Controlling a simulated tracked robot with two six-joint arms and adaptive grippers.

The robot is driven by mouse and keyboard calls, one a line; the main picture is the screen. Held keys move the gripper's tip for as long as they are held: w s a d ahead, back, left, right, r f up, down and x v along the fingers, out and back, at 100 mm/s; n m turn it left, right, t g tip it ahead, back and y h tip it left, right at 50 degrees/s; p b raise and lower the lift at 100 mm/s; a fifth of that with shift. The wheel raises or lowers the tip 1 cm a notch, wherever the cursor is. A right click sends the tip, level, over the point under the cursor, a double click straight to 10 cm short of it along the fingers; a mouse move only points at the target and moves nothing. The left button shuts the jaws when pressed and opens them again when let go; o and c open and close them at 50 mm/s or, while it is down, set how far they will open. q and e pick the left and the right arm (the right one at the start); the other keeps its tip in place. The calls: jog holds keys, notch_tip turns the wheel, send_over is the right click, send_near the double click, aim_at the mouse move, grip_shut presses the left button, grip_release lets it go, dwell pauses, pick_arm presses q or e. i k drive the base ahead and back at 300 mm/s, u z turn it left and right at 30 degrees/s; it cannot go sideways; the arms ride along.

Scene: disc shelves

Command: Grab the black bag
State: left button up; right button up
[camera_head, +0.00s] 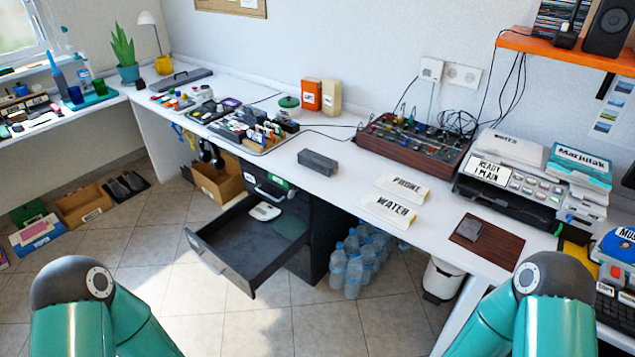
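I cannot make out a clear black bag in the head view. Dark items in sight are a long dark case (180,78) at the back left of the white desk and a small dark grey box (318,161) on the middle of the desk. My two teal arms show at the bottom left and bottom right, but only their links and dark round joints. Neither gripper is in view.
An open dark drawer (222,270) juts out below the white desk (345,185). Several water bottles (350,268) and a white bin (441,279) stand under it. A cardboard box (218,182) sits further left. The tiled floor (290,320) is clear in front.

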aim_at(324, 165)
jog(key=u, duration=0.1)
jog(key=k, duration=0.3)
jog(key=z, duration=0.4)
jog(key=i, duration=1.5)
jog(key=u, duration=0.8)
